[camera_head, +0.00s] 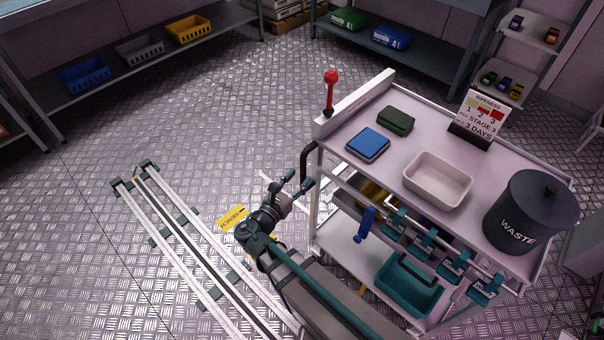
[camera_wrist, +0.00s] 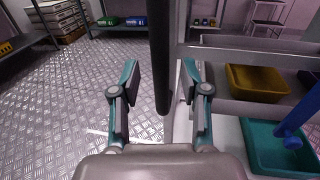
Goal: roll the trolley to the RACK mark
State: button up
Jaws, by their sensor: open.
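The trolley (camera_head: 325,165) is a pale cart with a top tray and a lower shelf, standing right of my arm. A dark curved push handle (camera_head: 304,165) sticks out from its left end. My gripper (camera_head: 292,186) is open beside that handle. In the wrist view the handle (camera_wrist: 160,60) appears as a dark upright bar between the open fingers of my gripper (camera_wrist: 160,82); I cannot tell whether either finger touches it. A red-knobbed lever (camera_head: 330,90) stands upright at the trolley's left end. A yellow floor mark (camera_head: 233,217) seems to read BENCH. No RACK mark is readable.
The trolley carries a white tub (camera_head: 437,181), a black WASTE bin (camera_head: 529,211), a ripeness sign (camera_head: 481,115) and teal hanging clips. Floor rails (camera_head: 190,245) run at left. Shelves with crates (camera_head: 188,30) line the back. The metal floor between is clear.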

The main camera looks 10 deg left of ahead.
jog(key=v, duration=0.8)
jog(key=shift+s+a, duration=0.15)
jog(key=shift+s, duration=0.2)
